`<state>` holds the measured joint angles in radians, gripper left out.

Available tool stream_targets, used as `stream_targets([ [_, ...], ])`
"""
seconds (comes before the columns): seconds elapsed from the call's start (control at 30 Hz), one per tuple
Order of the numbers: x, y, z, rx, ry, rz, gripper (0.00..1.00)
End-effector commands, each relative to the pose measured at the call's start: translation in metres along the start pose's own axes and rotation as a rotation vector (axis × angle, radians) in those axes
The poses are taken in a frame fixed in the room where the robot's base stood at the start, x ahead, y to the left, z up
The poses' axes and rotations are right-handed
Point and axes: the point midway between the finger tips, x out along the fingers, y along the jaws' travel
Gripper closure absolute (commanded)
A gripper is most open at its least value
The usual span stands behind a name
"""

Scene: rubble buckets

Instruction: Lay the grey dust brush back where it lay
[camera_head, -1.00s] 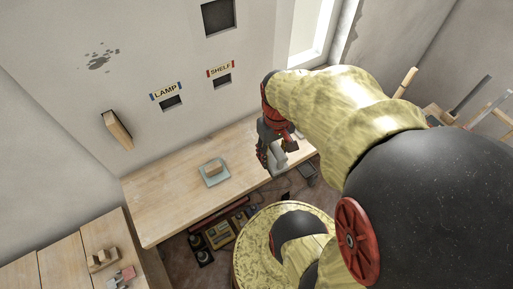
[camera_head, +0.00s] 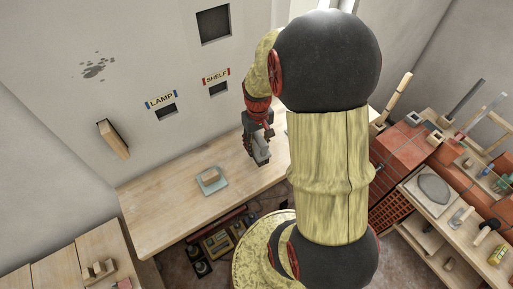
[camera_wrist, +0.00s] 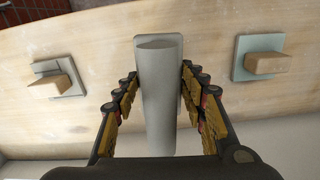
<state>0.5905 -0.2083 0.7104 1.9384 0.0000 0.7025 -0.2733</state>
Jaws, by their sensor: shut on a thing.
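My gripper (camera_head: 258,150) is over the right part of the wooden bench (camera_head: 160,205), below the SHELF sign. It is shut on the grey dust brush (camera_head: 261,153), which shows only as a small grey shape in the head view. In the wrist view my gripper (camera_wrist: 160,82) has a finger on each side of the brush, a smooth grey cylinder (camera_wrist: 158,105) pointing away from the wrist. A pale rounded plate (camera_wrist: 175,40) shows around its far end. I cannot tell whether it is part of the brush or lies on the bench, nor whether they touch.
A wooden block on a pale blue-grey tile (camera_head: 212,190) lies left of my gripper. The wrist view shows blocks on tiles at left (camera_wrist: 48,68) and right (camera_wrist: 242,45). Shelves with tools (camera_head: 460,205) stand at right. The bench's left part is bare.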

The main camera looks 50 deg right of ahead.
Motion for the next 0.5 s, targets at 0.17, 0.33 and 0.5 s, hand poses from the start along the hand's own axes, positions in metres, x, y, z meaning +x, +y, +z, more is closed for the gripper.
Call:
stream_targets([
  [0.17,0.008,0.001,-0.007,0.0,0.001,0.0,0.91],
  [0.33,0.029,0.002,-0.013,0.0,-0.002,-0.001,0.91],
  [0.5,0.042,0.003,-0.014,0.0,0.002,0.001,0.91],
])
